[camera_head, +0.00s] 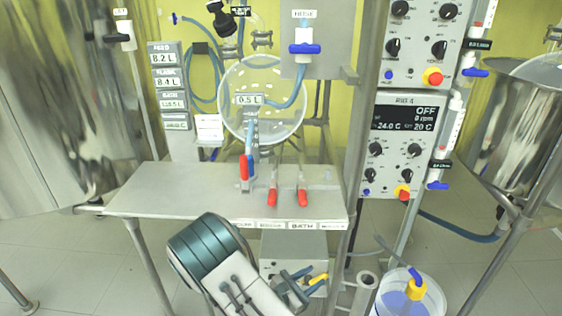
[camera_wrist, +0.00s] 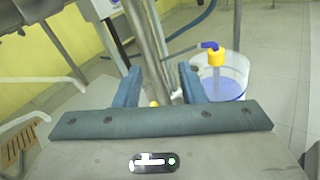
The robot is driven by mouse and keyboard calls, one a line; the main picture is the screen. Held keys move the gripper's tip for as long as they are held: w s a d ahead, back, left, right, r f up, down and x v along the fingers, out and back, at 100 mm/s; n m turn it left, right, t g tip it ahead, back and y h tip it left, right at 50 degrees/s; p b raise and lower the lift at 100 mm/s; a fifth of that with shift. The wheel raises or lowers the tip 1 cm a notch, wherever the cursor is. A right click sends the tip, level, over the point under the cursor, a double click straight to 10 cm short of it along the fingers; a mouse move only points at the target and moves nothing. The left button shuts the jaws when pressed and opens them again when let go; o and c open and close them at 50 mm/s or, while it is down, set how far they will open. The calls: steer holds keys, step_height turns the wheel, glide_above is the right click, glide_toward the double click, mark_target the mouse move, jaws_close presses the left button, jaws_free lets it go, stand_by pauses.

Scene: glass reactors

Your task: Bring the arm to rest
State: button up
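My gripper (camera_head: 308,279) is low in front of the workbench (camera_head: 190,190), just below its front edge. In the wrist view my gripper (camera_wrist: 159,70) shows two blue-grey fingers standing apart, with nothing held between them. A metal post (camera_wrist: 148,40) runs behind the gap. A small yellow thing (camera_wrist: 154,103) shows between the fingers, and I cannot tell whether it touches them. My arm's dark teal link is bent at the lower middle of the head view.
A bucket of blue liquid (camera_head: 402,302) with a yellow-capped fitting stands on the floor at right; it also shows in the wrist view (camera_wrist: 222,86). A grey box (camera_head: 292,250) sits under the bench. Red-handled valves, a round glass vessel (camera_head: 262,100) and control panels (camera_head: 402,140) stand above.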

steer(key=s+d+r+m+g+y+p, duration=0.1)
steer(key=s+d+r+m+g+p, duration=0.15)
steer(key=r+m+g, duration=0.35)
steer(key=s+d+r+m+g+y+p, duration=0.1)
steer(key=s+d+r+m+y+p, duration=0.2)
steer(key=r, duration=0.5)
steer(key=s+d+r+m+g+p, duration=0.2)
steer(key=s+d+r+m+g, duration=0.2)
steer(key=s+r+m, duration=0.15)
steer(key=s+a+r+m+t+y+p, duration=0.1)
steer(key=s+r+m+y+p, duration=0.3)
steer(key=r, duration=0.6)
steer(key=s+a+r+m+t+y+p, duration=0.2)
steer(key=s+r+m+y+p, duration=0.2)
steer(key=r, duration=0.7)
steer(key=shift+s+m+y, duration=0.55)
steer(key=shift+s+y, duration=0.05)
steer(key=shift+y, duration=0.2)
